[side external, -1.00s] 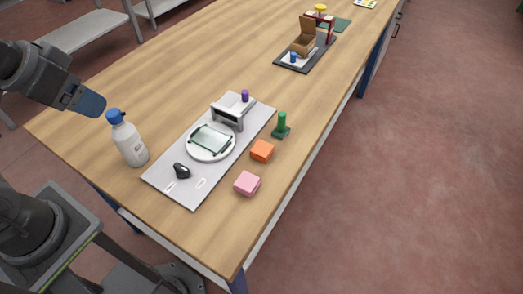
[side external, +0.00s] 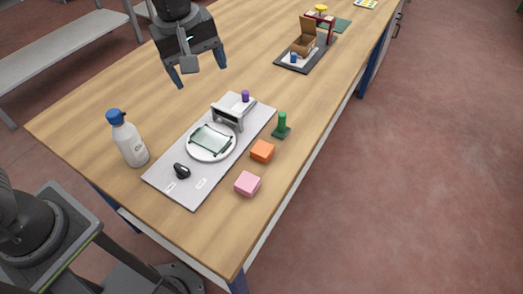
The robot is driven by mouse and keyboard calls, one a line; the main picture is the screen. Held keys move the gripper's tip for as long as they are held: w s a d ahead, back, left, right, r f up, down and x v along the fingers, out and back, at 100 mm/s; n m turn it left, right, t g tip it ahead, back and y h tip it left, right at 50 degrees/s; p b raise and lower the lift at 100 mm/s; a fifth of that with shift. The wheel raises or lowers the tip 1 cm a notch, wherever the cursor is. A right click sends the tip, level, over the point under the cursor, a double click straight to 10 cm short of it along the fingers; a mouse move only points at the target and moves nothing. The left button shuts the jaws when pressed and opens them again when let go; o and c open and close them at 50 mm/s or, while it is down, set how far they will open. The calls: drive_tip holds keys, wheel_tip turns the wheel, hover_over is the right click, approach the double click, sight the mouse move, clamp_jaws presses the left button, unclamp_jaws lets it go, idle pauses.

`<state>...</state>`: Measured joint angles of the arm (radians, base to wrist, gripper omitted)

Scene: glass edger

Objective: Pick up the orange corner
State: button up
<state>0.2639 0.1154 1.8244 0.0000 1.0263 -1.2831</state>
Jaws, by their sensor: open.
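The orange corner (side external: 262,151) shows as a small orange block on the wooden table, just off the right edge of the grey plate. A pink block (side external: 247,184) lies nearer the camera, and a green upright piece (side external: 282,125) stands just beyond the orange one. My gripper (side external: 202,76) is open and empty, its two fingers spread and pointing down. It hangs above the table, up and to the left of the orange block and well apart from it.
The grey plate (side external: 195,195) carries a white round dish (side external: 211,157) with a glass piece, a grey machine part with a purple knob (side external: 245,96), and a black object (side external: 181,171). A white bottle (side external: 129,142) stands left. A dark tray (side external: 290,66) with a brown box sits farther back.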

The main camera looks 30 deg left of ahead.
drive_tip(key=w+d+f+n+g, duration=0.2)
drive_tip(key=w+d+f+n, duration=0.4)
drive_tip(key=d+f, duration=0.3)
hover_over(262, 148)
drive_tip(key=shift+n+y, duration=0.3)
drive_tip(key=f, duration=0.9)
drive_tip(key=shift+s+a, duration=0.15)
drive_tip(key=shift+a, duration=0.1)
drive_tip(key=shift+d+f, duration=0.15)
drive_tip(key=shift+f, duration=1.3)
drive_tip(key=shift+d+f, duration=0.1)
drive_tip(key=shift+f, duration=1.35)
drive_tip(key=shift+c, duration=0.3)
drive_tip(key=c, duration=0.9)
